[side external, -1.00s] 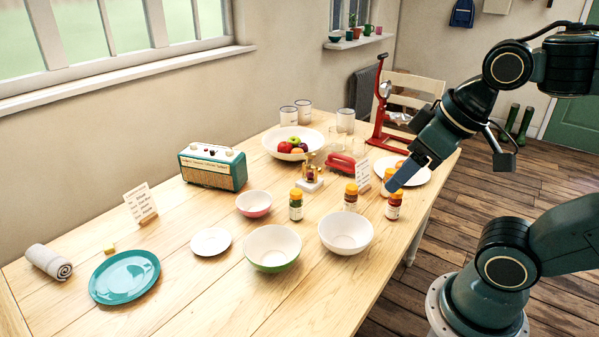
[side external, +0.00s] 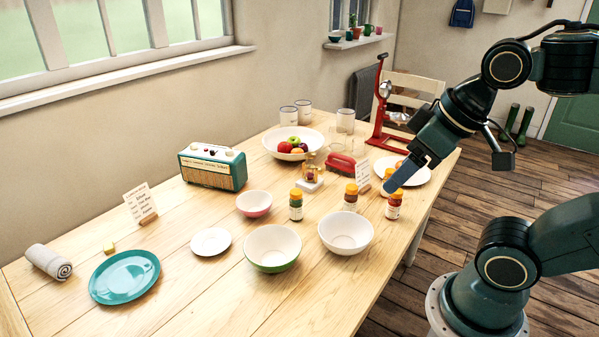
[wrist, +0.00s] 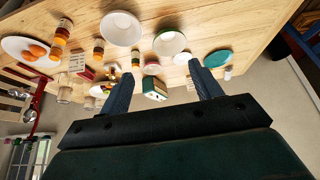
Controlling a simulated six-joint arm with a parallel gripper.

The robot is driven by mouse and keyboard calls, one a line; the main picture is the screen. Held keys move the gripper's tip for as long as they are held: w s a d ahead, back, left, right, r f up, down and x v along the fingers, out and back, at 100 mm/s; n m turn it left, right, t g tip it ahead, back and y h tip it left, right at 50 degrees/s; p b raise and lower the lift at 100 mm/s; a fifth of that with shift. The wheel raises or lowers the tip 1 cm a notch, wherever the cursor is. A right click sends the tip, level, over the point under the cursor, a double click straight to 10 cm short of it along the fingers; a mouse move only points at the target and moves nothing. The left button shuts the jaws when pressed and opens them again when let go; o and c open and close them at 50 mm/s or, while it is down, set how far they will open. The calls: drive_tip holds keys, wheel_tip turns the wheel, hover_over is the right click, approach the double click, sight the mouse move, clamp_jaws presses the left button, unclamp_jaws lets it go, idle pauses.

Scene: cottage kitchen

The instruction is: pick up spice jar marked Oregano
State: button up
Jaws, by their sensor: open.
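Several spice jars with yellow-orange lids stand upright on the wooden table; their labels are too small to read, so I cannot tell which is Oregano. A jar with green contents (side external: 296,206) stands left of the others, behind the bowls. A jar with brownish-red contents (side external: 350,200) stands in the middle, and a red one (side external: 394,207) is near the right edge. Another jar (side external: 388,175) is partly hidden behind my gripper (side external: 392,186). My gripper is open and empty, over the right-hand jars. In the wrist view its fingers (wrist: 161,70) are apart with nothing between them.
White bowls (side external: 346,233) stand in front of the jars. A red stand (side external: 379,110) and plate (side external: 412,178) are at the right.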

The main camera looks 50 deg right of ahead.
drive_tip(key=w, duration=0.1)
drive_tip(key=n+g, duration=0.6)
drive_tip(key=n, duration=1)
hover_over(296, 191)
wheel_tip(296, 191, down, 17)
drive_tip(key=shift+s+d+f, duration=0.1)
drive_tip(key=shift+s+f, duration=0.05)
drive_tip(key=shift+f, duration=4.1)
drive_tip(key=shift+f, duration=2.6)
